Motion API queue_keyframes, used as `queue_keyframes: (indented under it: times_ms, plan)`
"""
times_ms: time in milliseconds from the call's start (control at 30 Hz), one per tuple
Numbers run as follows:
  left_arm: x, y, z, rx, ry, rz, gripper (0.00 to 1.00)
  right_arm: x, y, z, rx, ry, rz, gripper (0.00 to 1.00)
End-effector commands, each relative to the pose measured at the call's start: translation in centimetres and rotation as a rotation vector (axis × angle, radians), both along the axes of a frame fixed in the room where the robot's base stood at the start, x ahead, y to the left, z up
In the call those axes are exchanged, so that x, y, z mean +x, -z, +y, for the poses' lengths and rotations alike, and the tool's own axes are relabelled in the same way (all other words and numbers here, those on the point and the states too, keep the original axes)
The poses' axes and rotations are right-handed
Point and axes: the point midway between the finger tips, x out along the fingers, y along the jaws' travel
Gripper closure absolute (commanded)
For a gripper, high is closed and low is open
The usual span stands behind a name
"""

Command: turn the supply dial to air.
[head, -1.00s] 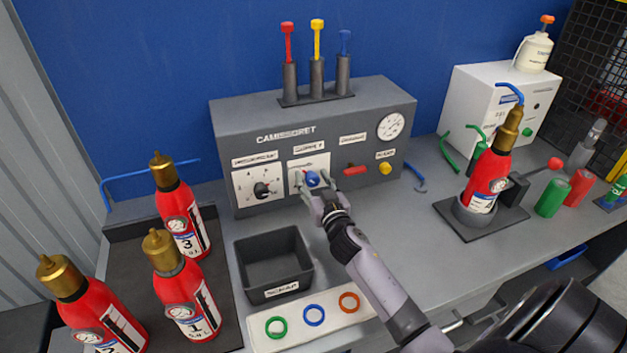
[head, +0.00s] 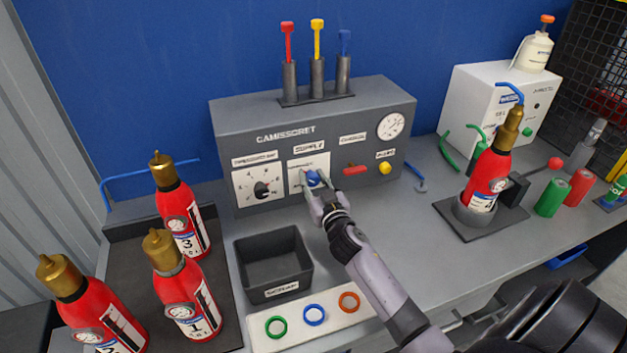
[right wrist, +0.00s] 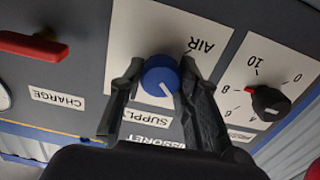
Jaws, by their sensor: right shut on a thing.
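The blue supply dial (head: 313,178) is on a white plate of the grey panel (head: 228,124), under the SUPPLY label. My right gripper (head: 318,187) is at the dial, its fingers shut on either side of it. In the right wrist view, which looks upside down, the blue knob (right wrist: 160,76) sits between the two fingers of my right gripper (right wrist: 158,84). Its white pointer line slants to the lower right, while the AIR label (right wrist: 205,47) is at the upper right, so the line does not point at that word. My left gripper is not in view.
A black dial (head: 262,189) is left of the supply dial; a red lever (head: 356,170) and yellow button (head: 385,168) are right of it. A dark bin (head: 262,283) stands below. Red extinguishers (head: 185,225) stand left; another (head: 487,180) is in a holder at right.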

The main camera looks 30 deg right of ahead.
Motion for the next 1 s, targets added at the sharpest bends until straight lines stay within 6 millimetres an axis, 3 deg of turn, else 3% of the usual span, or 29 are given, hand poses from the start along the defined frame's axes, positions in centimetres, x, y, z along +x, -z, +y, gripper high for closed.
queue_keyframes:
  times_ms: [1000]
  plan:
    - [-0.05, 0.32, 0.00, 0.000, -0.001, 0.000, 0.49, 0.09, 0.12, 0.28, -0.868, 0.000, 0.206, 0.98]
